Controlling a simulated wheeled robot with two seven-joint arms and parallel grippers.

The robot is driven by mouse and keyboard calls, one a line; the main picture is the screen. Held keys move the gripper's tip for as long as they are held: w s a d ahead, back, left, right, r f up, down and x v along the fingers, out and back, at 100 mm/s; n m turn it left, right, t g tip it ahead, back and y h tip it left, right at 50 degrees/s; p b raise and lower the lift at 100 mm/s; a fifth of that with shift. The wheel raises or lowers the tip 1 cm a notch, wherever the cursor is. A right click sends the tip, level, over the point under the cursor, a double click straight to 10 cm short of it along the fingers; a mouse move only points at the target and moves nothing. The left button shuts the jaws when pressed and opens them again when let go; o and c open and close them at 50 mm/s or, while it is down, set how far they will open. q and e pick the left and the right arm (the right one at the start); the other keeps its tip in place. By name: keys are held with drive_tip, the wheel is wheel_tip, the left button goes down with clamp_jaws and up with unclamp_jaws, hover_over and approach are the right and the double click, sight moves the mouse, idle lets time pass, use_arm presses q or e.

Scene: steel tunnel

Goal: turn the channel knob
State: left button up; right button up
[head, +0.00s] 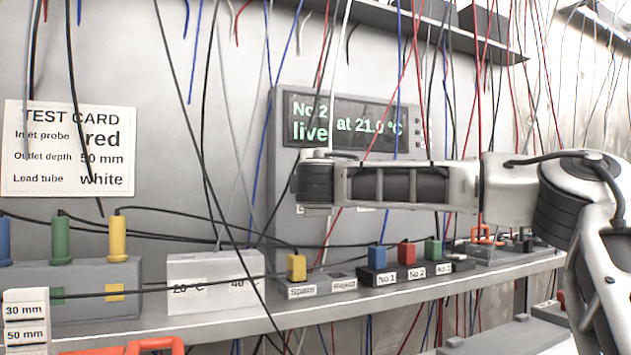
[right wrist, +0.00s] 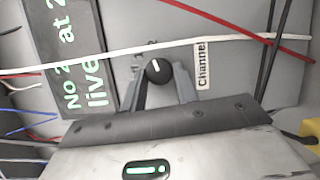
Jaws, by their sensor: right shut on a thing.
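The channel knob (right wrist: 157,71) is a small round black knob with a white pointer line, in the right wrist view. It sits on the grey instrument panel beside a "Channel" label (right wrist: 202,65). Small markings stand around it; the pointer faces roughly the 2. My right gripper (right wrist: 158,85) is shut on the knob, with a finger at each side. In the head view my right arm reaches in from the right to the instrument (head: 280,130) and hides the knob and fingertips. The display (head: 350,122) reads "No 2 live at 21.0 °C". My left gripper is out of view.
A shelf below holds a yellow plug (head: 297,267) in the Spare block, blue, red and green plugs at numbered sockets, and a white temperature block (head: 215,282). A test card (head: 69,148) hangs at left. Many loose wires hang around the instrument; a white one (right wrist: 130,62) crosses near the knob.

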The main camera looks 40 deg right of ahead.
drive_tip(key=shift+m, duration=0.5)
drive_tip(key=o, duration=1)
drive_tip(key=shift+c, duration=0.2)
drive_tip(key=b+v, duration=0.3)
drive_tip(key=v, duration=1.3)
drive_tip(key=shift+r, duration=0.3)
